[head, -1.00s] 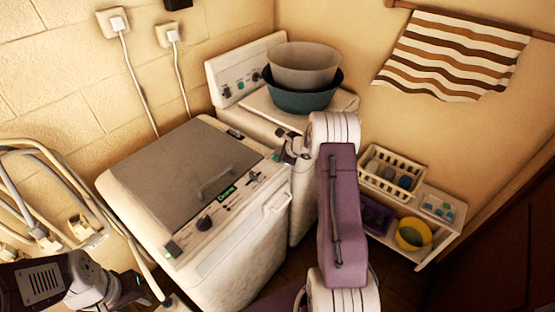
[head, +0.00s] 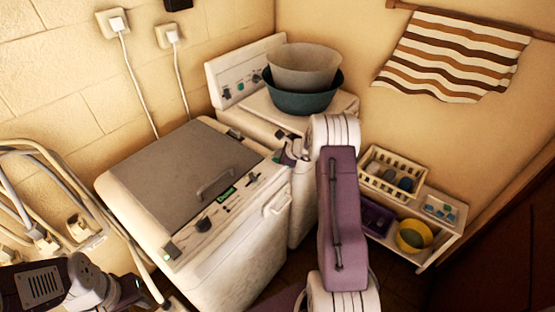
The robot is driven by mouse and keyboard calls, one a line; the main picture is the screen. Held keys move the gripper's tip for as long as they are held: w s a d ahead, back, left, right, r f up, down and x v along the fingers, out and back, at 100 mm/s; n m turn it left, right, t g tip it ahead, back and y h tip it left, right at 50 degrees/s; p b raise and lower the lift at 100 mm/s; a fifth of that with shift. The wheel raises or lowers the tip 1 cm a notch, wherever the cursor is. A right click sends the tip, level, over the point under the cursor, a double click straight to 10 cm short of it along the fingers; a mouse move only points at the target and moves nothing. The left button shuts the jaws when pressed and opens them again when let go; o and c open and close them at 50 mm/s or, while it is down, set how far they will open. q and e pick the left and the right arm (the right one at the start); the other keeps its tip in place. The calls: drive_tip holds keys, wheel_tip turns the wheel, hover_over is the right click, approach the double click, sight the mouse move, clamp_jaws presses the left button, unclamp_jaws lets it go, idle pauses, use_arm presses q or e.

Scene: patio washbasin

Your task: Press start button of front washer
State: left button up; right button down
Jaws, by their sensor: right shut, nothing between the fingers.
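The front washer (head: 240,262) is a white top-loader with a grey lid (head: 180,165). My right gripper (head: 281,157) is shut and empty at the panel's far right end. Its fingertips are small here, and I cannot tell whether they touch the panel. They may hide a button there. My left gripper (head: 140,292) is at the lower left, off the washer, partly dark.
A second washer (head: 230,85) stands behind, with a grey basin (head: 304,66) stacked in a teal basin (head: 302,98) on it. A white shelf (head: 435,255) with a basket (head: 385,180) and a yellow bowl (head: 414,236) is at right. Hoses (head: 25,160) hang at left.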

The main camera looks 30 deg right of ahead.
drive_tip(key=shift+f, duration=0.25)
drive_tip(key=shift+r, duration=0.1)
idle(0.8)
drive_tip(key=shift+r+p, duration=0.35)
drive_tip(key=shift+r, duration=0.45)
drive_tip(key=shift+r, duration=0.15)
wheel_tip(320, 180, up, 5)
drive_tip(key=p, duration=0.4)
